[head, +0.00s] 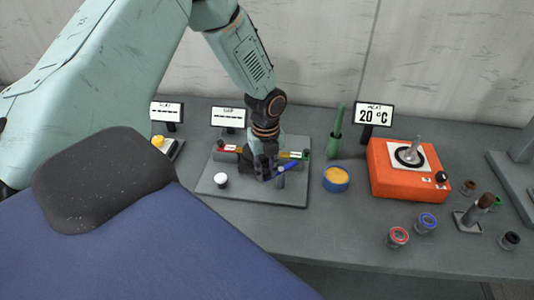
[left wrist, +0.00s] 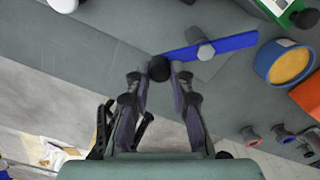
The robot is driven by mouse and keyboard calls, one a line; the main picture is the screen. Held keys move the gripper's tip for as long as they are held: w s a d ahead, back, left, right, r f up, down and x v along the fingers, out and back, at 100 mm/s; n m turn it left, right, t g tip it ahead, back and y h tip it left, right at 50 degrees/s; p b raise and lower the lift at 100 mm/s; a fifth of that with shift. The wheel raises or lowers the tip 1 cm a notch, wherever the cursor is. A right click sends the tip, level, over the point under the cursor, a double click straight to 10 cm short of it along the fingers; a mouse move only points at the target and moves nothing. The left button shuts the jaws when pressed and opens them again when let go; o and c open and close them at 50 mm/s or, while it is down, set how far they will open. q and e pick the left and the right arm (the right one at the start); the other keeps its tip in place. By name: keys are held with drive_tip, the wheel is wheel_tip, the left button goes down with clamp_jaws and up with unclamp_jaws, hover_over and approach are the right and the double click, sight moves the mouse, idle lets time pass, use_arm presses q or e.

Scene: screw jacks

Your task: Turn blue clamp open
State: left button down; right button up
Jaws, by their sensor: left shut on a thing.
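The blue clamp (head: 289,166) is a flat blue bar on the grey base plate (head: 240,196). In the left wrist view the blue clamp (left wrist: 236,42) lies across a grey round post (left wrist: 205,50), with a black knob (left wrist: 159,69) at its left end. My left gripper (head: 266,174) reaches down over the plate at the near-left end of the bar. In the left wrist view my left gripper (left wrist: 160,76) is shut with its fingertips on either side of the knob. The fingers hide part of the knob. My right gripper is not in view.
A white round knob (head: 220,180) stands on the plate's left part. Right of the plate are a blue tin (head: 336,179) with orange contents, a green object (head: 336,140) and an orange heater (head: 405,172). Red and blue ringed jars (head: 397,237) stand near the front edge.

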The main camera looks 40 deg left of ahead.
use_arm(q)
drive_tip(key=shift+w+a+r, duration=0.1)
drive_tip(key=shift+w+r, duration=0.05)
drive_tip(key=shift+w, duration=0.15)
drive_tip(key=c, duration=1.6)
unclamp_jaws()
drive_tip(key=o, duration=0.4)
drive_tip(key=shift+s+a, duration=0.1)
drive_tip(key=shift+s, duration=0.1)
drive_tip(key=shift+r, duration=0.1)
wheel_tip(320, 180, up, 12)
drive_tip(key=shift+f, duration=0.2)
